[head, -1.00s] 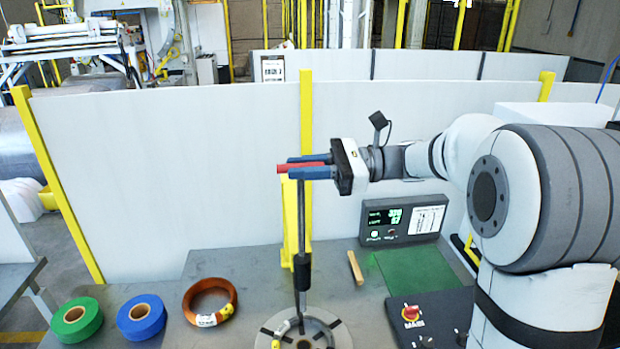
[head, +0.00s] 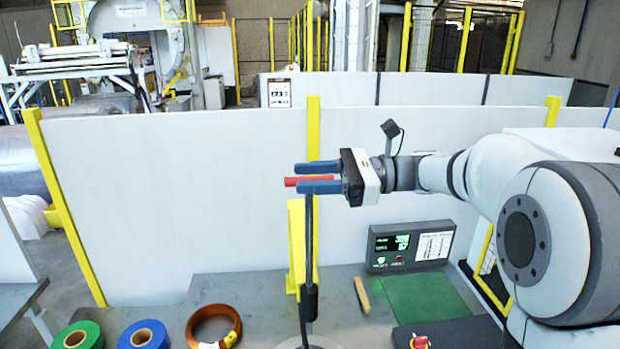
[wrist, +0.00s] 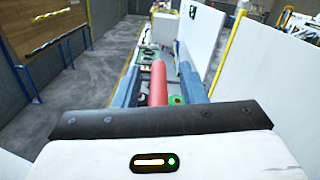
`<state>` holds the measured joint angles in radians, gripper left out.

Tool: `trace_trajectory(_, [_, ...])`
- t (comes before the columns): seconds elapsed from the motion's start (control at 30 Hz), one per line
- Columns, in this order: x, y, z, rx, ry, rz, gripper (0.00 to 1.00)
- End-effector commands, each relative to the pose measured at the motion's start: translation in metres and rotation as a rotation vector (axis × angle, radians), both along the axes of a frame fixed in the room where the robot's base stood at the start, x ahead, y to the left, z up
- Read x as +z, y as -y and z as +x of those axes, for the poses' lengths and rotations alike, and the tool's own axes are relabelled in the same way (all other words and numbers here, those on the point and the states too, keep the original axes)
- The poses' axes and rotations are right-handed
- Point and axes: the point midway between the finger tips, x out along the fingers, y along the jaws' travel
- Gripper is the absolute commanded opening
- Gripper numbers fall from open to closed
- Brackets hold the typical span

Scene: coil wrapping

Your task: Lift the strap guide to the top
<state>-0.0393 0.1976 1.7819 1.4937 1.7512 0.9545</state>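The strap guide shows a red bar (head: 291,182) at the top of a thin dark upright rod (head: 309,240). The rod runs down into a thicker black sleeve (head: 308,300) above the turntable, whose rim is barely visible at the bottom edge. My gripper (head: 305,177) points left, its blue fingers on either side of the red bar. In the wrist view the red bar (wrist: 158,85) lies lengthwise between the two fingers (wrist: 160,78). Narrow gaps seem to show beside it there, but the bar moves with my gripper, so I take it as held.
A copper-coloured coil (head: 213,325), a blue roll (head: 145,335) and a green roll (head: 78,336) lie on the bench at left. A yellow post (head: 297,245) stands close behind the rod. A display box (head: 408,246) and green mat (head: 430,298) are at right.

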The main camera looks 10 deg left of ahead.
Motion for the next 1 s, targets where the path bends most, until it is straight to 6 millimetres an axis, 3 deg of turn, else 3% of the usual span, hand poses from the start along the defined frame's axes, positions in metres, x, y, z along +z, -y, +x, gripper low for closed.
trace_trajectory(0.27, [-0.002,0.003,0.001,0.001,-0.002,-0.002,0.38])
trace_trajectory(0.7, [-0.003,0.067,0.017,-0.001,-0.002,-0.001,0.38])
trace_trajectory(1.0, [-0.001,0.075,0.018,0.003,-0.001,-0.002,0.38])
